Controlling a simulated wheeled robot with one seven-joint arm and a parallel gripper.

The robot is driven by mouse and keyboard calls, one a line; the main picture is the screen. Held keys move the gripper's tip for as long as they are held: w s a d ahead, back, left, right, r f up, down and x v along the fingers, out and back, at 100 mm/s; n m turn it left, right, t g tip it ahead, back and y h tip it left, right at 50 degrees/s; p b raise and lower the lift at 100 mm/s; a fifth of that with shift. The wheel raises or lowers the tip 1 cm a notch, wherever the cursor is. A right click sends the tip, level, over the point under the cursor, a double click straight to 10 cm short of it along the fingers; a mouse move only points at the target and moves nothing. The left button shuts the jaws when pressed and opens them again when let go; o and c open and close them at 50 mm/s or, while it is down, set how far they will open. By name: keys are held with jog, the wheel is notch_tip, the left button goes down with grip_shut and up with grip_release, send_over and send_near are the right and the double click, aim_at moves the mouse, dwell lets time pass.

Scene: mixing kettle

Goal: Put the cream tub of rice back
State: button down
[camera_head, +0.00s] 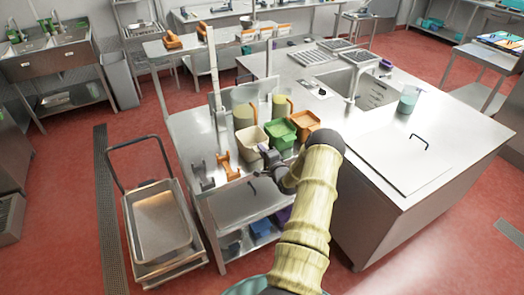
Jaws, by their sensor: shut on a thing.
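The cream tub (250,137) is in the middle of the head view, above the steel table on the left of the sink counter. My gripper (264,152) is at the tub's near right side and is shut on it. My arm hides part of that side. The tub's open top faces up; its contents are too small to make out. I cannot tell whether its base touches the table.
A green tub (280,133) and an orange tub (305,122) stand close to its right. Two beige jugs stand behind. Orange and grey holders (228,166) are at the front left. A steel cart (160,222) stands on the floor at left.

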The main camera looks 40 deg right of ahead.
jog(key=c, duration=1.6)
grip_release()
jog(key=b+v, duration=0.2)
jog(key=v, duration=1)
jog(key=shift+b, duration=0.3)
